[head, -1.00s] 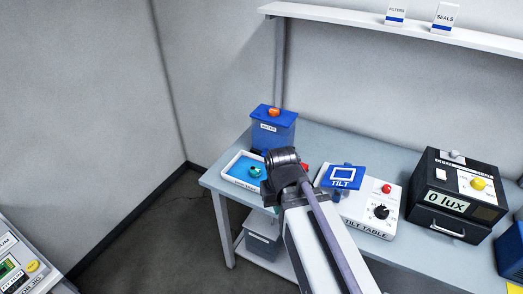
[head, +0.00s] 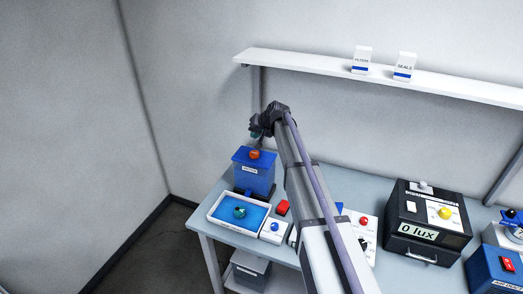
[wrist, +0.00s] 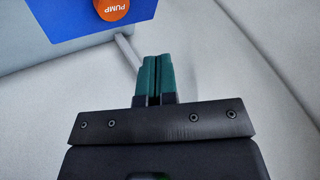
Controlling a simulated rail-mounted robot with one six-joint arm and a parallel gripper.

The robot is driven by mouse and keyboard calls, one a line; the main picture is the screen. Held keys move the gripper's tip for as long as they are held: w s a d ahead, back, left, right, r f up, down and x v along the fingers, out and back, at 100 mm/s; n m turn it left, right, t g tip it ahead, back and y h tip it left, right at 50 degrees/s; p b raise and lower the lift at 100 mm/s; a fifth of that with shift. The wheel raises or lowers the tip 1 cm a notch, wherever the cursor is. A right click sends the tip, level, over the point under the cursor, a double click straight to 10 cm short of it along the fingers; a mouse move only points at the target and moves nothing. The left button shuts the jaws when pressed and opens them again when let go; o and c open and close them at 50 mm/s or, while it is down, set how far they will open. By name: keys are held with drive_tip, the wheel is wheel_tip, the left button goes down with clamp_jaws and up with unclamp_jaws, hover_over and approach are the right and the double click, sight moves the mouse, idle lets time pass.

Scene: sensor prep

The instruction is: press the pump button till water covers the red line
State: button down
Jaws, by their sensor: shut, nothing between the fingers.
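The orange pump button (head: 254,154) sits on top of the blue water box (head: 253,175). In the wrist view the button (wrist: 110,8), lettered PUMP, shows partly at the top edge on the blue top (wrist: 68,22). My gripper (head: 255,133) is above the button in the head view, apart from it. In the wrist view its teal fingers (wrist: 154,75) are shut with nothing between them. A white tray (head: 213,216) with blue water in front of the box holds a teal object (head: 239,212). I cannot make out a red line.
A black lux meter box (head: 430,245) stands further right. A shelf (head: 300,70) with two cartons runs along the wall behind.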

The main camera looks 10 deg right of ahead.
sight(256, 153)
drive_tip(key=shift+w+d+r+t, duration=0.15)
drive_tip(key=shift+w+r+t, duration=0.15)
drive_tip(key=shift+w, duration=0.35)
drive_tip(key=shift+w+d+r+t, duration=0.1)
drive_tip(key=shift+w+r+t, duration=0.2)
drive_tip(key=shift+w, duration=0.3)
wheel_tip(256, 153, down, 9)
drive_tip(key=b, duration=0.9)
idle(0.8)
drive_tip(key=shift+f+b, duration=0.3)
drive_tip(key=shift+f, duration=0.05)
